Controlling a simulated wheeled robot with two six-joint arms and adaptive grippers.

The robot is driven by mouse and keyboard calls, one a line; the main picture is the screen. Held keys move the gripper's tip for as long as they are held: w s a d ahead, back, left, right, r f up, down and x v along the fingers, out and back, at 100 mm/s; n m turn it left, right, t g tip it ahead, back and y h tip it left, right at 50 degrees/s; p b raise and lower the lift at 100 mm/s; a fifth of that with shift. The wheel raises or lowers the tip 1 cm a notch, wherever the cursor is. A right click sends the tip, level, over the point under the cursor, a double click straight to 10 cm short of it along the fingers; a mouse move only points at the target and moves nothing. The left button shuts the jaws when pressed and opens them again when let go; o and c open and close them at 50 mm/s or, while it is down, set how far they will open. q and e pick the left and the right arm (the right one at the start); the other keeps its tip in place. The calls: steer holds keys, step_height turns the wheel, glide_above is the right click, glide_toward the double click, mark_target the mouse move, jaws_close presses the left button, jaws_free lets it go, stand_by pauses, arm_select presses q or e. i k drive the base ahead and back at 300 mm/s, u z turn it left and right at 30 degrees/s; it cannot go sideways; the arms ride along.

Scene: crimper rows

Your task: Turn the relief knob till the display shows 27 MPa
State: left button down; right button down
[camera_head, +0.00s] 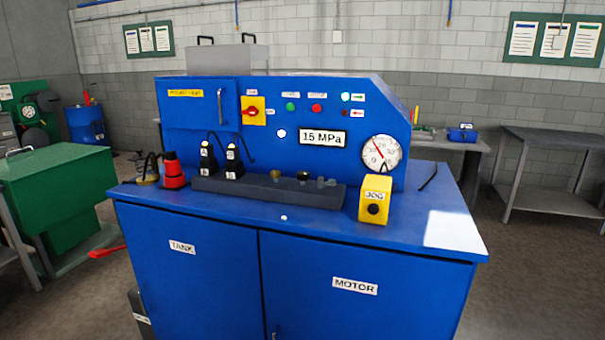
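The display (323,138) on the blue upright panel reads 15 MPa. A round white gauge (391,147) with a needle is to its right. No part is readably labelled as the relief knob. A dark manifold block (270,192) on the bench top carries small fittings, among them a dark and brass one (303,176) that could be a knob; I cannot tell. Two black solenoid-like parts (208,158) stand at the block's left end. Neither of my grippers is in view.
A yellow JOG box (376,198) with a black button stands on the blue bench (230,216). The panel has a yellow-backed red switch (253,111) and green and red buttons. The bench top's right side is mostly clear.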

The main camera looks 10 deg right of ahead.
mark_target(304, 176)
steer(key=k, duration=0.65)
steer(key=z, duration=0.6)
steer(key=i, duration=0.55)
steer(key=z, duration=0.6)
steer(key=i, duration=0.8)
steer(key=u, duration=0.35)
